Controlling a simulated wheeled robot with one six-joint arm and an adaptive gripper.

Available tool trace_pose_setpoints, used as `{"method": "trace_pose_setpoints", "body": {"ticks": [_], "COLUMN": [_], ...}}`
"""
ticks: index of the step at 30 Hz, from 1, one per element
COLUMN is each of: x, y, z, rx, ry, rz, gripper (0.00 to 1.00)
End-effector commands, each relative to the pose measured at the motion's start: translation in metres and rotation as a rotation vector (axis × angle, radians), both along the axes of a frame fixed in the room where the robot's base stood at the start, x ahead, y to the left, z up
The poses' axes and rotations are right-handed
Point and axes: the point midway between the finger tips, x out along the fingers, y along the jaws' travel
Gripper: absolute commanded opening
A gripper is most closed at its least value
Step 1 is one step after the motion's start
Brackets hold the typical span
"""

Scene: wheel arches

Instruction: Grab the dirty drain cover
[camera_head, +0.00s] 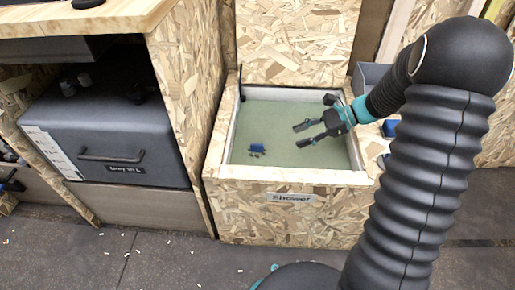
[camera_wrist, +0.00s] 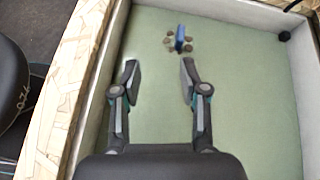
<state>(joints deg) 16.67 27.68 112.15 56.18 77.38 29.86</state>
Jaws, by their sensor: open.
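The likely drain cover (camera_head: 257,148) is a small blue piece with brownish-grey round bits around its base. It sits on the pale green floor of the shower tray (camera_head: 290,176), left of my gripper. In the wrist view the blue piece (camera_wrist: 180,38) stands near the top middle, beyond my fingertips and roughly in line with the right finger. My gripper (camera_head: 305,132) is open and empty, inside the tray area and apart from the blue piece. It also shows in the wrist view (camera_wrist: 159,72), with both fingers spread. I cannot tell whether the round bits are dirt or part of the cover.
Raised wooden walls surround the tray, with a tall chipboard panel (camera_head: 300,35) behind. A grey box (camera_head: 105,125) with a handle stands in the cabinet at left. Small white bits lie on the dark floor (camera_head: 150,255). The tray floor around the blue piece is clear.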

Motion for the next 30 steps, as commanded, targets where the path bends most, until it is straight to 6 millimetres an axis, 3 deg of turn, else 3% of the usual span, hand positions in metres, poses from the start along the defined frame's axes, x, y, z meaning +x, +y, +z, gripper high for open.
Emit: {"method": "trace_pose_setpoints", "body": {"ticks": [3,11,24,30], "x": [0.019,0.035,0.036,0.037], "y": [-0.007,-0.008,0.057,0.068], "z": [-0.022,-0.040,-0.067,-0.071], "rx": [0.079,0.151,0.151,0.151], "ry": [0.077,0.139,0.141,0.140], "rz": [-0.073,-0.139,-0.137,-0.139], "gripper": [0.44,0.44,0.44,0.44]}}
